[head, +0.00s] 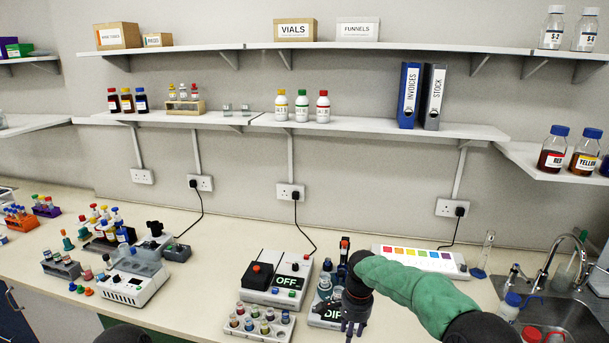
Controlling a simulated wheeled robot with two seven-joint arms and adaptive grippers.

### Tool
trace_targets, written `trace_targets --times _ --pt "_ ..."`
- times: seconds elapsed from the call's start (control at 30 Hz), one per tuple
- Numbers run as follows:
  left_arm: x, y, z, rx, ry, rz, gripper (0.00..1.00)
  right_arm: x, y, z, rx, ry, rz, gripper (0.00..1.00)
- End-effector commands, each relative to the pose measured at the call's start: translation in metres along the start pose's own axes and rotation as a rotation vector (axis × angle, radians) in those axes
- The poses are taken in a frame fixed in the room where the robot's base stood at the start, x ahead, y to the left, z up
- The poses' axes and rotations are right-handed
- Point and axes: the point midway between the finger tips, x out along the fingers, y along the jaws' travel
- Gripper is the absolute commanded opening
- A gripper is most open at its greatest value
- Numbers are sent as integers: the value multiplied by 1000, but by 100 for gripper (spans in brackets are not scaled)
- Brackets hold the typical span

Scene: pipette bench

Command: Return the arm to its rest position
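My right arm comes in from the right in a green sleeve and reaches over the bench. Its dark gripper (351,328) points down in front of the small device with a partly covered display reading "DIP" (328,315). The fingers are small and dark, so I cannot tell whether they are open or shut, and I see nothing clearly held. The gripper and wrist hide part of that device. A dark rounded part of mine shows at the bottom edge on the left, but my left gripper is not in view.
Left of the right gripper stand a vial rack (260,322) and a device reading "OFF" (277,279). Behind the arm lies a white strip with coloured squares (419,260). A glass cylinder (484,252) and a sink with a tap (556,262) are at right. Bare bench lies left of the rack.

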Motion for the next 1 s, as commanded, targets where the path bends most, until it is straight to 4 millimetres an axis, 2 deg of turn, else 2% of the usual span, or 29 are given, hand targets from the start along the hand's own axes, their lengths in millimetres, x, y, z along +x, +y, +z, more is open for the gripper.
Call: trace_targets --times 0.03,0.17,0.27,0.37,0.5,0.7,0.83,1.0 --pt "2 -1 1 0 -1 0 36 16 3 3 -22 -12 -1 39" --pt "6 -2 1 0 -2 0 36 55 9 12 -90 -43 -21 39" --pt "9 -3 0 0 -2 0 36 94 18 22 -155 -72 -42 39" --pt "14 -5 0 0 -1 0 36 143 33 40 -234 -108 -74 39" --pt "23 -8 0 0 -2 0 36 214 66 73 -349 -151 -136 39" --pt "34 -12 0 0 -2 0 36 290 127 128 -480 -172 -216 39" --pt "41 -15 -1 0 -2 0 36 320 171 164 -552 -161 -250 39" --pt "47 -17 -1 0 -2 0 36 337 215 196 -623 -134 -267 39"
